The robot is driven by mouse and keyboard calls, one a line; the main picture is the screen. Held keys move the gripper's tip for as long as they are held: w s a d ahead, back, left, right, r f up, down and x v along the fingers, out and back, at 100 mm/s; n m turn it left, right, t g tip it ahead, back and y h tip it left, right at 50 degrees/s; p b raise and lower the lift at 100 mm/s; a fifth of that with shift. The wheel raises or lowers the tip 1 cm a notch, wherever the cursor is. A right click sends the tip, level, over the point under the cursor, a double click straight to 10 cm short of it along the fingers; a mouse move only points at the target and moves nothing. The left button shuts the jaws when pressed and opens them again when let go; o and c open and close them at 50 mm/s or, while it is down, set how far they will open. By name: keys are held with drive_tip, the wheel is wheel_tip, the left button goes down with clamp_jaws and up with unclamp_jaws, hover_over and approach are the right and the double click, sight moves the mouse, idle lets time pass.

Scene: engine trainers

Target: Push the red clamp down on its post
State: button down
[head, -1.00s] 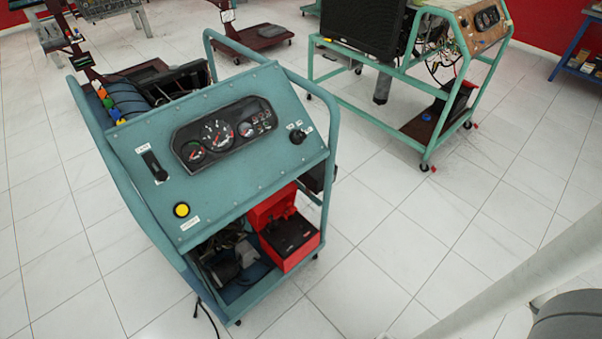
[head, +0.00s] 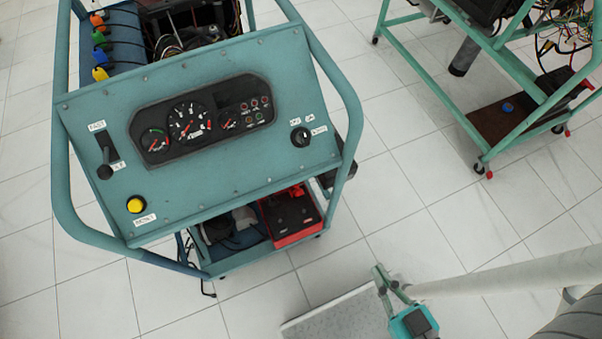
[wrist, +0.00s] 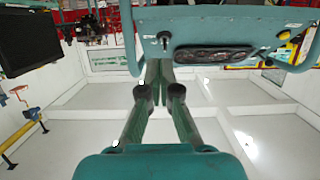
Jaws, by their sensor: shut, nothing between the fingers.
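The black battery (head: 292,212) sits in a red tray on the lower shelf of the teal engine trainer (head: 215,85), under its sloping panel. A small red piece (head: 297,191) shows on top of the battery, close under the panel edge. It may be the red clamp, but it is too small to tell, and its post cannot be made out. My gripper (head: 381,272) is shut and empty, to the right of the battery and apart from the trainer. In the wrist view my gripper (wrist: 158,68) points toward the panel; neither battery nor clamp can be made out there.
The trainer's teal tube rail (head: 352,120) curves around the panel's right side, near the battery. A second green-framed trainer (head: 520,75) stands at the upper right. Open tiled floor (head: 420,190) lies between the two trainers.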

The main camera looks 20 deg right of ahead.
drive_tip(key=shift+f, duration=0.1)
drive_tip(key=w+f+g, duration=0.1)
drive_tip(key=w+f, duration=0.7)
drive_tip(key=f, duration=0.4)
drive_tip(key=w+f+g, duration=0.2)
drive_tip(key=w+f, duration=0.5)
drive_tip(key=f, duration=0.5)
drive_tip(key=w+f+g, duration=0.1)
drive_tip(key=w+f, duration=0.4)
drive_tip(key=w, duration=0.5)
drive_tip(key=w+f+g, duration=0.1)
drive_tip(key=w+f, duration=0.5)
drive_tip(key=w, duration=0.4)
drive_tip(key=shift+w+a, duration=0.2)
drive_tip(key=shift+w, duration=0.1)
drive_tip(key=x, duration=0.9)
drive_tip(key=shift+w+f, duration=0.3)
